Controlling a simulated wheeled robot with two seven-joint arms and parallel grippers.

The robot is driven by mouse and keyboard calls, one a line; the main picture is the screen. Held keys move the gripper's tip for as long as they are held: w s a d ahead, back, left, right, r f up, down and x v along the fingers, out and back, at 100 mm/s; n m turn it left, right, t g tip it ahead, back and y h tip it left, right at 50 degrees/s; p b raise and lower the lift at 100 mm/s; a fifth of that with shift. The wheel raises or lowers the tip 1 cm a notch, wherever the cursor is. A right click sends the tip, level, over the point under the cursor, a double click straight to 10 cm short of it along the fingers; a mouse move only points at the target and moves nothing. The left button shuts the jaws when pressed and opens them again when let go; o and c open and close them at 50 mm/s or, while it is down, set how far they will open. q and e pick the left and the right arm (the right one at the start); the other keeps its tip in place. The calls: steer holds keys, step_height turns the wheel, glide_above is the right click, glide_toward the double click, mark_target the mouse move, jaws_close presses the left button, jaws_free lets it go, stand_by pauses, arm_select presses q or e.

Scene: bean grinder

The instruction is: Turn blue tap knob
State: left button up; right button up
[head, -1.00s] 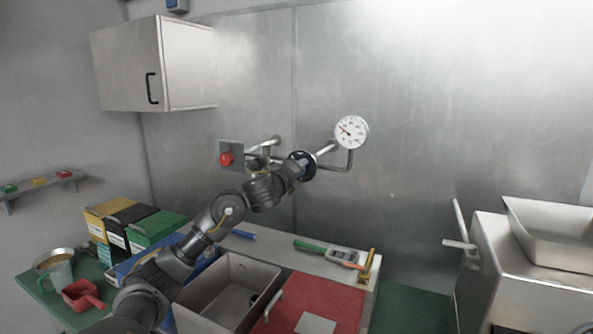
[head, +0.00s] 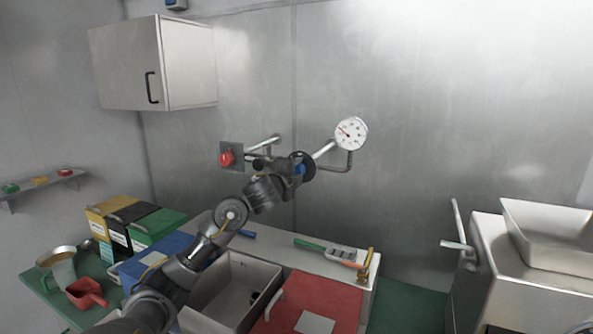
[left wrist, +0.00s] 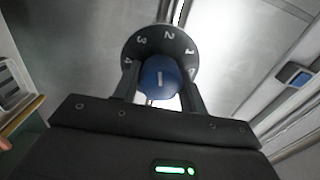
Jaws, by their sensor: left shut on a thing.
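The blue tap knob (left wrist: 160,78) shows in the left wrist view, in front of a black dial plate (left wrist: 168,42) with white numbers. A short white mark on the knob's face stands roughly upright. In the head view the blue knob (head: 299,169) is a small patch against its black dial, partly hidden by my gripper. My left gripper (head: 291,170) is at the knob, and in the left wrist view its two fingers (left wrist: 160,92) are shut on the knob's sides. My right gripper is not in view.
A red knob (head: 227,157) on a wall plate is left of my gripper. A round gauge (head: 351,133) and pipes are to the right.

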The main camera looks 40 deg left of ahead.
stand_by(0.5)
arm_select(q)
steer(key=o, duration=1)
steer(key=shift+s+d, duration=0.1)
steer(key=shift+s, duration=0.25)
steer(key=v, duration=1)
